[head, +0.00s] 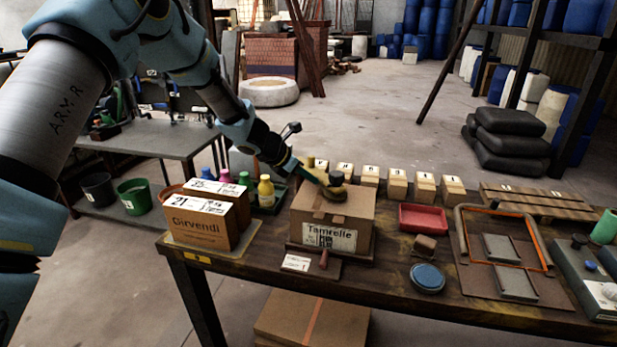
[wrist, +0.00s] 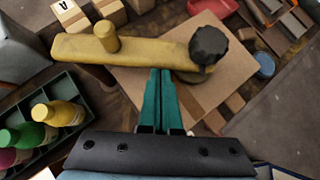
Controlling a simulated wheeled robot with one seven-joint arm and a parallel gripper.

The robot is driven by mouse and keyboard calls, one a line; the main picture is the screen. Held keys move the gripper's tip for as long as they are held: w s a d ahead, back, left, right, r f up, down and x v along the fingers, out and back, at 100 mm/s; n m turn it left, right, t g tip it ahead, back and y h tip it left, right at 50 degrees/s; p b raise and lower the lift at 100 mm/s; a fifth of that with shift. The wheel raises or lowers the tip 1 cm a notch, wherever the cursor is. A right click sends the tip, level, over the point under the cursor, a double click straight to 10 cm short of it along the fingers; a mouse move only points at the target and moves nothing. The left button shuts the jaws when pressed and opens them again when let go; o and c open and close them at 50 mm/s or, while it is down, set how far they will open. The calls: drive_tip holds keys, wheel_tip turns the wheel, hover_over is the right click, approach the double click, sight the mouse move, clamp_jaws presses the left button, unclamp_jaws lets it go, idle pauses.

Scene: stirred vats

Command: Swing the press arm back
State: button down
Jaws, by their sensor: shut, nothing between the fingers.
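The press arm (wrist: 140,47) is a yellow bar with an upright peg (wrist: 106,36) near its left end and a dark knob (wrist: 208,45) at its right end. It lies over the cardboard box labelled Tamrelle (head: 332,238); the box also shows beneath it in the wrist view (wrist: 205,95). In the head view the dark knob (head: 336,178) stands above the box top, and my gripper hides part of the bar. My gripper (wrist: 160,72) is shut and empty, its teal fingertips at the bar's near side. I cannot tell whether they touch it. It also shows in the head view (head: 316,178).
Small lettered blocks (head: 397,184) line the back. A red tray (head: 423,217), a blue lid (head: 427,277) and an orange-edged frame (head: 505,240) lie to the right.

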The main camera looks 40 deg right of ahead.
sight(333, 171)
drive_tip(key=d+b, duration=0.1)
drive_tip(key=s+d+n+t+b, duration=0.1)
drive_tip(key=b, duration=0.1)
drive_tip(key=shift+f+n+b, duration=0.3)
drive_tip(key=d+n+t+b, duration=0.2)
drive_tip(key=d+n+b, duration=0.1)
drive_tip(key=s+d+n+t+b, duration=0.1)
drive_tip(key=d, duration=0.1)
drive_tip(key=shift+d+r+n+t+y, duration=0.15)
drive_tip(key=shift+r+n+t+y, duration=0.15)
drive_tip(key=shift+t+y, duration=0.1)
drive_tip(key=shift+w+d+n+t, duration=0.15)
drive_tip(key=shift+d+n+t, duration=0.15)
drive_tip(key=shift+d+n, duration=0.3)
drive_tip(key=shift+w+d+r+p, duration=0.1)
drive_tip(key=shift+d+r+p, duration=0.05)
drive_tip(key=shift+d+p, duration=0.55)
